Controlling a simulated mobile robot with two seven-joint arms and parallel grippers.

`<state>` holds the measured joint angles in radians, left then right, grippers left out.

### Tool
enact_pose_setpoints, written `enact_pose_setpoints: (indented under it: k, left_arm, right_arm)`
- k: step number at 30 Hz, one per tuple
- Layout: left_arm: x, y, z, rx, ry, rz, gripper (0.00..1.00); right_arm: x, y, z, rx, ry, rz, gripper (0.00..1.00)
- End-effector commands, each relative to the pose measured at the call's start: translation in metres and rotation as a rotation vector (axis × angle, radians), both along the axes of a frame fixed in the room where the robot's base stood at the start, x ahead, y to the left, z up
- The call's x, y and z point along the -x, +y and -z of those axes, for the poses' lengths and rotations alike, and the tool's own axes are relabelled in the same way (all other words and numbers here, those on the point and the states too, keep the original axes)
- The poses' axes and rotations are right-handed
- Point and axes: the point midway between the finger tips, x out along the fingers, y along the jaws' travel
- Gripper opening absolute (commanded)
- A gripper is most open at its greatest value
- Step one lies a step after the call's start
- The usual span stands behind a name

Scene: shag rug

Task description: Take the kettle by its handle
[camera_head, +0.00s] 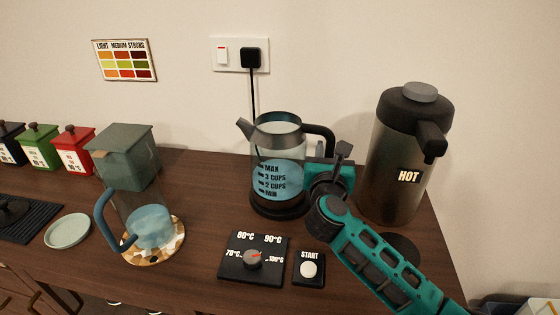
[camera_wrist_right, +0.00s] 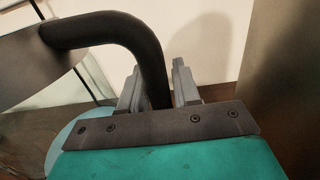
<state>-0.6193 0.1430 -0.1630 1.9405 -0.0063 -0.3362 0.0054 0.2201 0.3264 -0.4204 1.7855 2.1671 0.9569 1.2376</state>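The kettle (camera_head: 277,179) is a clear jug with blue water, a dark base and a black handle (camera_head: 322,131). It stands upright on the counter at the middle of the head view. My right gripper (camera_head: 340,160) is at the handle side of the kettle. In the right wrist view the handle (camera_wrist_right: 150,60) comes down between the two grey fingers of the gripper (camera_wrist_right: 158,88). The fingers are apart around the handle, with a narrow gap at the right finger. The handle's lower end is hidden behind the gripper's mount. My left gripper is not in view.
A tall dark dispenser marked HOT (camera_head: 395,165) stands close right of my gripper. A temperature dial (camera_head: 253,260) and START button (camera_head: 309,268) lie in front. A clear pitcher (camera_head: 130,195) on a patterned mat (camera_head: 172,252) stands left. A cord (camera_head: 252,95) hangs behind.

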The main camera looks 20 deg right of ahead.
Motion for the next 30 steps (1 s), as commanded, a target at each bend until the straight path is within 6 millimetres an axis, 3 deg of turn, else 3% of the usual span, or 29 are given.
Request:
enact_pose_setpoints:
  k: [9, 30]
  left_arm:
    - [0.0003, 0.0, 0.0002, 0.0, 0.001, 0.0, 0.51]
    - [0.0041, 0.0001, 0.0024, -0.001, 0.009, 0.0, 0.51]
  right_arm:
    - [0.0002, 0.0002, 0.0001, 0.0, 0.0, 0.0, 0.01]
    - [0.0002, 0.0004, 0.0002, -0.001, 0.0, -0.001, 0.0]
